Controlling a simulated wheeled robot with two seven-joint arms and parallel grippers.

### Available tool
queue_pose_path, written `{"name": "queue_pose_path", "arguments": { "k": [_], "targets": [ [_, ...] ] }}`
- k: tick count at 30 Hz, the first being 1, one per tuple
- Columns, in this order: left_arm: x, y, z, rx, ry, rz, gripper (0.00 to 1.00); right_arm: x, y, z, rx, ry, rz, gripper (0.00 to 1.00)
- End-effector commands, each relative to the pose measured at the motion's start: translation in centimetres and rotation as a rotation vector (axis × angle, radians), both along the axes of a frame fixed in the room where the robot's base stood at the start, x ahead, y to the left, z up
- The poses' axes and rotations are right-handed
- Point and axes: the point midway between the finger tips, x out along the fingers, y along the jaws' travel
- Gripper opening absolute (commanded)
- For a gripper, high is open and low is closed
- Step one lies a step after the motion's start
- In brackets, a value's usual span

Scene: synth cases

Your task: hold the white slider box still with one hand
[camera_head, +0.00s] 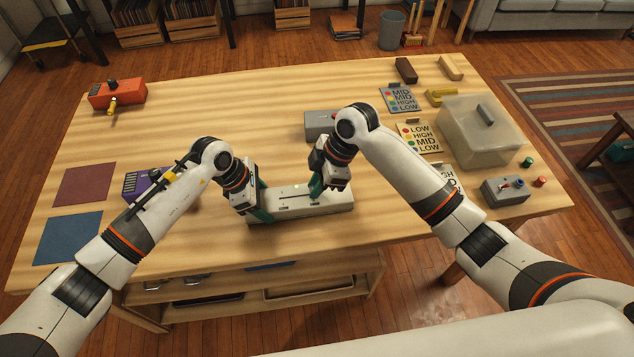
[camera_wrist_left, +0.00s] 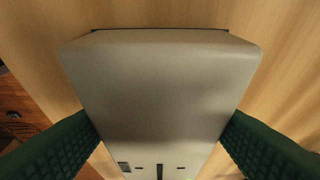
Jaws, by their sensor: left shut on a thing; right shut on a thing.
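The white slider box (camera_head: 298,209) lies flat near the front edge of the table, with a dark slot along its top. My left gripper (camera_head: 257,207) is shut on the box's left end. In the left wrist view the box (camera_wrist_left: 165,85) fills the space between the two green finger pads, one along each side. My right gripper (camera_head: 317,187) points down at the top of the box, right of its middle, and is shut on what seems to be the slider's knob. The knob itself is hidden by the fingers.
A grey box (camera_head: 318,125) stands just behind, near my right gripper. A purple box (camera_head: 140,182) is partly behind my left arm. An orange box (camera_head: 117,93) sits at the back left. A clear bin (camera_head: 480,135) and a grey switch box (camera_head: 505,191) stand at the right.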

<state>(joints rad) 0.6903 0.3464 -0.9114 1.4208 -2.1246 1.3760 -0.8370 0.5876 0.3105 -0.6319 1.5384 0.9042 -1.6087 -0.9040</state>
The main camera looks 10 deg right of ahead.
Motion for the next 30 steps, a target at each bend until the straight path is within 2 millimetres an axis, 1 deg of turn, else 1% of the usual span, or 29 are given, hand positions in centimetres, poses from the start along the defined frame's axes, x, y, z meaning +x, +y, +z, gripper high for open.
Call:
{"name": "queue_pose_path", "arguments": {
  "k": [2, 4, 12, 15, 18, 25, 26, 27, 29, 30],
  "targets": [
    [0.0, 0.0, -0.1, 0.001, 0.001, 0.000, 0.32, 0.0, 0.1, 0.0, 0.000, -0.001, 0.001, 0.00],
    [0.0, 0.0, -0.1, 0.001, 0.001, 0.000, 0.32, 0.0, 0.6, 0.1, 0.002, -0.001, 0.002, 0.00],
    [-0.1, 0.0, -0.1, 0.001, 0.001, 0.000, 0.32, 0.1, 6.1, 0.1, 0.003, -0.002, 0.004, 0.00],
    [-0.1, 0.0, -0.1, 0.000, 0.001, -0.002, 0.32, 0.1, 7.2, 0.1, 0.002, -0.002, 0.001, 0.00],
    [-0.1, 0.0, -0.1, 0.000, 0.001, -0.002, 0.32, 0.1, 7.5, 0.1, 0.002, -0.003, 0.001, 0.00],
    [-0.1, -0.1, -0.1, -0.001, 0.001, -0.002, 0.32, 0.0, 7.6, 0.1, 0.004, -0.002, 0.001, 0.00],
    [-0.1, -0.2, -0.1, -0.002, 0.001, -0.003, 0.32, 0.0, 7.6, 0.1, 0.004, -0.002, 0.002, 0.24],
    [-0.1, -0.2, -0.1, -0.002, 0.002, -0.003, 0.32, 0.0, 7.6, 0.1, 0.004, -0.002, 0.002, 0.30],
    [-0.1, -0.1, -0.1, -0.002, 0.001, -0.002, 0.32, 0.0, 7.6, 0.1, 0.004, -0.002, 0.001, 0.40],
    [-0.1, -0.1, -0.1, -0.001, 0.001, -0.002, 0.32, 0.0, 7.5, 0.1, 0.003, -0.002, 0.001, 0.42]
  ]
}}
